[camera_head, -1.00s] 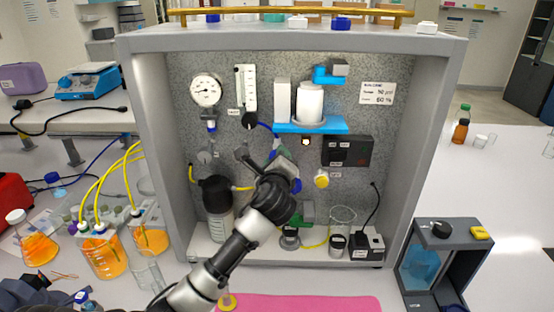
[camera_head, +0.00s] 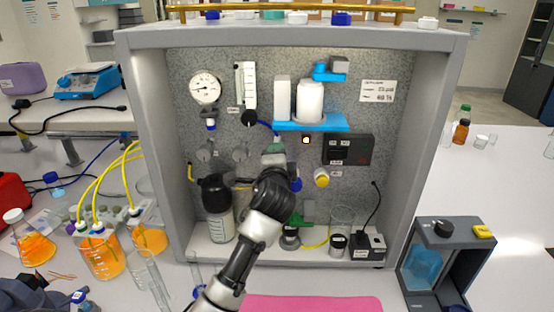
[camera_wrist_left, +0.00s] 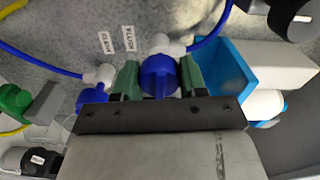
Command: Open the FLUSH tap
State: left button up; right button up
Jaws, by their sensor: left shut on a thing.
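My left gripper (camera_wrist_left: 160,80) has green fingers, one on each side of a blue tap knob (camera_wrist_left: 158,76), and is shut on it. The knob sits on a white fitting (camera_wrist_left: 163,45) with a blue tube, beside the FLUSH label (camera_wrist_left: 129,38). A second blue knob (camera_wrist_left: 92,98) on a white fitting is near the CLEAN label (camera_wrist_left: 106,42), apart from the fingers. In the head view my left gripper (camera_head: 275,152) is at the rig's back panel below the blue shelf, and my wrist partly hides the taps. How far the tap is turned cannot be told. My right gripper is not in view.
The blue shelf (camera_head: 300,125) with white canisters is just above my gripper. A dark bottle (camera_head: 217,205) stands left of my arm. A black box (camera_head: 347,150) and a yellow knob (camera_head: 321,178) are to the right. A pink mat (camera_head: 310,303) lies in front.

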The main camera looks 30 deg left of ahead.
pick_arm(q)
jog(key=shift+f+n, duration=0.15)
jog(key=shift+n, duration=0.25)
jog(key=o, duration=0.9)
jog(key=shift+s, duration=0.1)
jog(key=shift+o, duration=0.2)
jog(key=shift+s+d, duration=0.15)
jog(key=shift+s, duration=0.05)
jog(key=b+v, duration=0.3)
jog(key=v, duration=0.7)
jog(key=shift+s, duration=0.15)
